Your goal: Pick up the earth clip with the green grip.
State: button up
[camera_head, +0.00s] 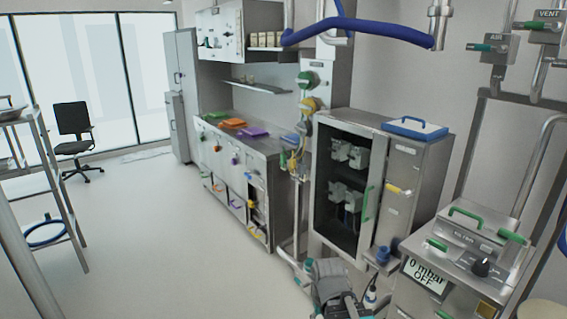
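I cannot clearly make out an earth clip with a green grip. Small yellow, green and blue fittings (292,159) hang by the upright pipe between the steel counter and the open cabinet, too small to tell apart. Part of my arm shows at the bottom centre, in front of the open cabinet, grey with teal parts. My gripper (327,270) seems to be at its far end, but I cannot make out its fingers or whether it holds anything.
A steel cabinet (407,165) with a green door handle stands right of centre. A steel unit (432,301) reading "0 mbar OFF" stands at the lower right. A counter (262,146) with coloured items runs behind. A rack (62,192) is at left. The middle floor is clear.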

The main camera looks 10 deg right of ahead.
aim_at(282, 157)
jog(key=k, duration=0.65)
jog(key=u, duration=0.2)
jog(key=i, duration=0.6)
jog(key=u, duration=0.5)
jog(key=i, duration=0.8)
jog(key=u, duration=0.3)
jog(key=i, duration=1.55)
jog(key=z, duration=0.6)
jog(key=i, duration=0.7)
jog(key=z, duration=0.8)
jog(key=i, duration=0.55)
jog(key=z, duration=0.4)
